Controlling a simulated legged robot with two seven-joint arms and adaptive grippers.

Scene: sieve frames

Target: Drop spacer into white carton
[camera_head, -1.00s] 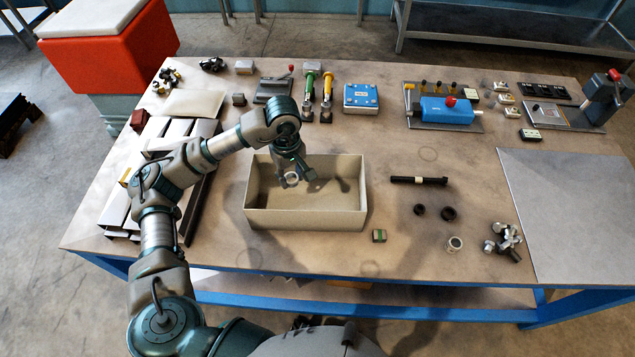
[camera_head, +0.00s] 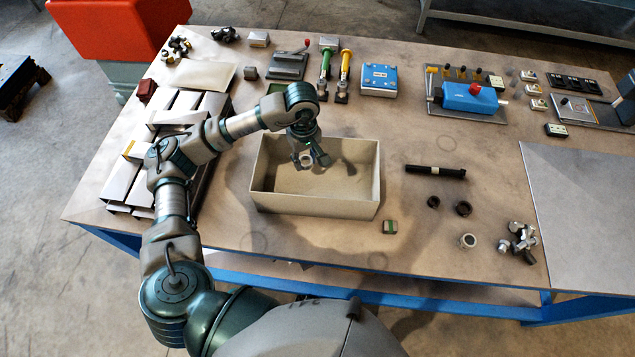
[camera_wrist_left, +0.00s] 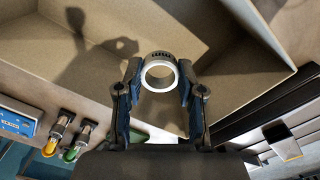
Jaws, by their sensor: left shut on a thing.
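The white carton (camera_head: 318,207) is an open, off-white box on the table in front of me. My left gripper (camera_head: 306,163) hangs over the carton's left part, pointing down. It is shut on the spacer (camera_head: 306,159), a pale ring. In the left wrist view the spacer (camera_wrist_left: 159,74) sits between the two fingertips of the left gripper (camera_wrist_left: 160,78), with the carton's inside (camera_wrist_left: 110,45) behind it. The carton floor beneath looks bare apart from shadows. My right gripper is not in view.
Right of the carton lie a dark bolt (camera_head: 435,171), two black rings (camera_head: 463,208), a silver ring (camera_head: 467,241) and a metal knob cluster (camera_head: 518,238). A small green-banded block (camera_head: 390,227) lies by the carton's front right corner. Metal profiles (camera_head: 180,110) are stacked to the left.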

